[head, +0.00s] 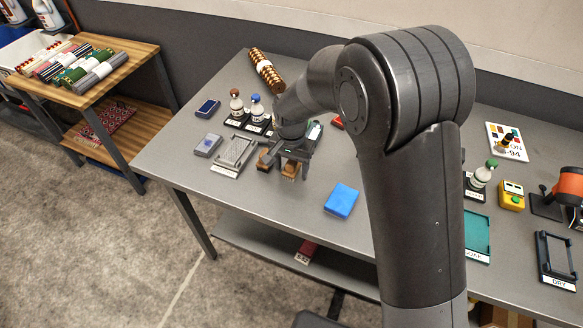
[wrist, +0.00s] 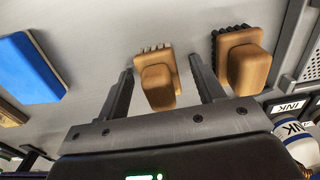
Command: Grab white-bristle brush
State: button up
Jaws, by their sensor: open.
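The white-bristle brush (wrist: 157,85) has a tan wooden block and a row of pale bristles along its far edge in the wrist view. It lies between the two spread fingers of my gripper (wrist: 161,70), with a gap on each side. My gripper is open and holds nothing. In the head view my gripper (head: 291,160) points down over the table, and the brush (head: 291,171) shows under it, partly hidden by the fingers. A similar brush with black bristles (wrist: 245,62) lies just right of the right finger in the wrist view; it also shows in the head view (head: 264,159).
A blue sponge (head: 341,200) lies right of my gripper on the grey table (head: 210,185). A grey tray (head: 234,152) and bottles on ink stands (head: 256,110) are to its left. Bare table lies in front.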

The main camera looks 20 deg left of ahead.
jog(key=shift+c, duration=0.4)
jog(key=c, duration=1)
jog(key=shift+r, duration=0.1)
